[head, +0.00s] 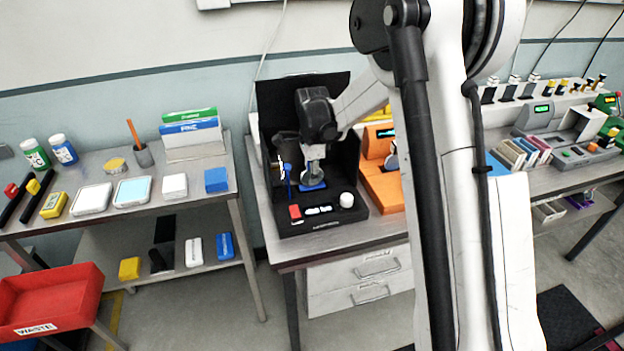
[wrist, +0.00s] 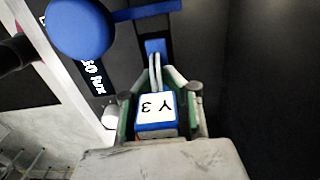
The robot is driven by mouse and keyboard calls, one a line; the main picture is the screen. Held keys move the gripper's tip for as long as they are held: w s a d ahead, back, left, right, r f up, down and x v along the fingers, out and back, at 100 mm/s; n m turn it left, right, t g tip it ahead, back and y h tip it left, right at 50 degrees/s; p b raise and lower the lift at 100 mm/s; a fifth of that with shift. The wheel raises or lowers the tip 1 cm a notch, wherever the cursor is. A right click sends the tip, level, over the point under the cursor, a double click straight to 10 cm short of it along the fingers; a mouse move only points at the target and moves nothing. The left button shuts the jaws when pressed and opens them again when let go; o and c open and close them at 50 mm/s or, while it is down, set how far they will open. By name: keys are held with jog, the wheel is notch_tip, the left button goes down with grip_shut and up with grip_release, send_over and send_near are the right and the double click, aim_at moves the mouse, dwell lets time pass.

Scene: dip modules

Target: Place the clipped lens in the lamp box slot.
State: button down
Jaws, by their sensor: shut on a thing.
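My gripper (wrist: 158,118) is shut on the lens's clip, a small blue block with a white label (wrist: 157,107) reading upside down, perhaps "Y3". The thin lens (wrist: 155,75) shows edge-on beyond the block. In the head view the lens (head: 312,173) is a pale round disc below my gripper (head: 313,152), inside the black lamp box (head: 355,150). A blue slot piece (wrist: 156,47) lies just past the lens in the wrist view; a blue part (head: 312,188) also shows under the lens in the head view. I cannot tell whether the lens touches or enters the slot.
A blue stand (head: 288,182) with a round blue head (wrist: 80,28) is close on the left inside the box. A red button (head: 295,211), lit displays and a white knob (head: 347,200) are at the front. An orange device (head: 384,185) stands to the right.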

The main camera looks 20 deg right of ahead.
jog(key=shift+f, duration=0.7)
jog(key=shift+f, duration=0.1)
jog(key=shift+f, duration=0.1)
jog(key=c, duration=1.8)
grip_release()
jog(key=shift+c, duration=0.2)
